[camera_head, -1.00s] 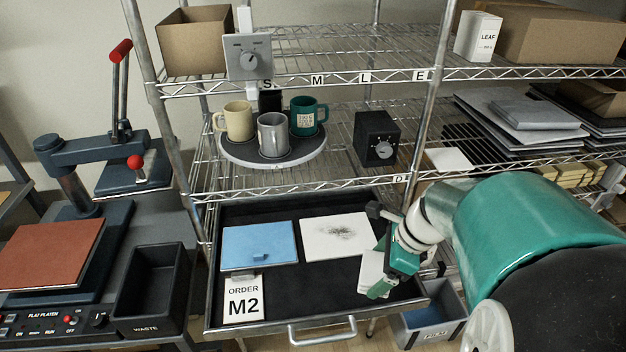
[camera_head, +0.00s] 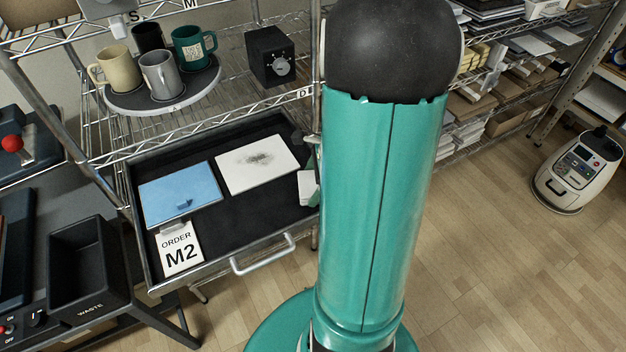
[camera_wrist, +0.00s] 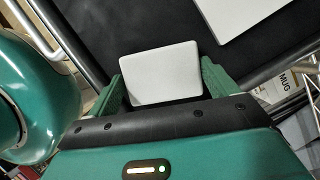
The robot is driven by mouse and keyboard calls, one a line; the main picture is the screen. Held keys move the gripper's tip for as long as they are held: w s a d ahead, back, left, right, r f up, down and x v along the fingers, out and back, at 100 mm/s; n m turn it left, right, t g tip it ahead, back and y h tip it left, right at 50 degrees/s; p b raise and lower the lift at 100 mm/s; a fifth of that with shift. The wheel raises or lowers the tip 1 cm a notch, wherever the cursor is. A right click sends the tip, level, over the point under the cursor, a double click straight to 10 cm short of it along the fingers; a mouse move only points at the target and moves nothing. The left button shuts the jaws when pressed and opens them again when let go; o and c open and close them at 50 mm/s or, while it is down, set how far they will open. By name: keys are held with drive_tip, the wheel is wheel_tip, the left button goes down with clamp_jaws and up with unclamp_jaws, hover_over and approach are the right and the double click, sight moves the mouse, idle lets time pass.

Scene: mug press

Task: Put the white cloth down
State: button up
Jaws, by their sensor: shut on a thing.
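The white cloth (camera_wrist: 160,72) looks like a small, flat, pale pad with rounded corners. In the wrist view it sits between the two green fingers of my gripper (camera_wrist: 164,80), which is shut on it. The dark drawer floor shows beyond it. In the head view part of the cloth (camera_head: 308,188) shows at the right end of the open drawer (camera_head: 240,208). My arm hides the rest of it and most of the gripper there. I cannot tell whether the cloth touches the drawer floor.
The drawer also holds a blue pad (camera_head: 180,194), a white sheet with a dark smudge (camera_head: 256,165) and an ORDER M2 card (camera_head: 180,248). Mugs stand on a round tray (camera_head: 165,103) above. A black waste bin (camera_head: 88,262) is at left. Open floor lies right.

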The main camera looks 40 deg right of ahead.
drive_tip(key=shift+f, duration=0.15)
drive_tip(key=o, duration=0.8)
drive_tip(key=v, duration=1.2)
drive_tip(key=a+r+n+t+h, duration=0.1)
drive_tip(key=a+r+n, duration=0.2)
drive_tip(key=a+n, duration=0.5)
drive_tip(key=s+a+r+n+t+h, duration=0.1)
drive_tip(key=a+r+n, duration=0.3)
drive_tip(key=a+n, duration=0.5)
drive_tip(key=a+r+n+h, duration=0.1)
drive_tip(key=a+r+n, duration=0.3)
drive_tip(key=a+n, duration=0.4)
drive_tip(key=shift+s+a+r+n+t+h, duration=0.15)
drive_tip(key=shift+a+n+t+h, duration=0.2)
drive_tip(key=shift+a, duration=0.65)
